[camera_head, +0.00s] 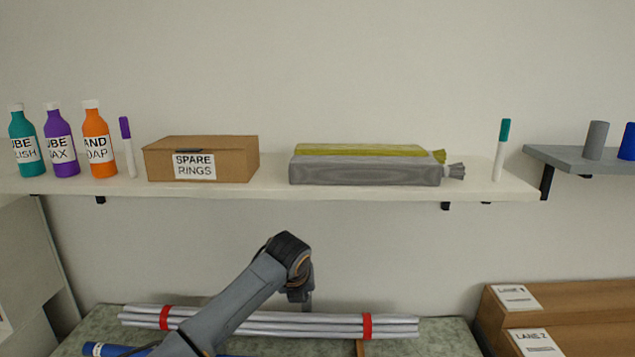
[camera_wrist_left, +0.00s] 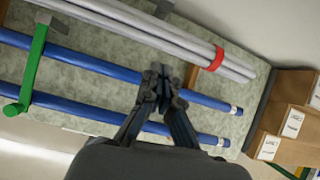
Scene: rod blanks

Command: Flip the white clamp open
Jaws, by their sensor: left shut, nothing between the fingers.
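My left gripper (camera_wrist_left: 160,84) is shut and empty in the left wrist view, over the bench with blue rods (camera_wrist_left: 75,62) and a bundle of pale grey rods (camera_wrist_left: 150,32). A green clamp arm (camera_wrist_left: 33,62) lies across the blue rods at the left. My right gripper is not in view.
Red bands (camera_head: 367,326) hold the grey bundle on the green-grey bench top (camera_head: 448,338). Brown lane boxes (camera_head: 585,342) stand at the right. The wall shelf (camera_head: 275,181) above carries bottles, markers, a spare rings box (camera_head: 240,160) and wrapped packs (camera_head: 365,172).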

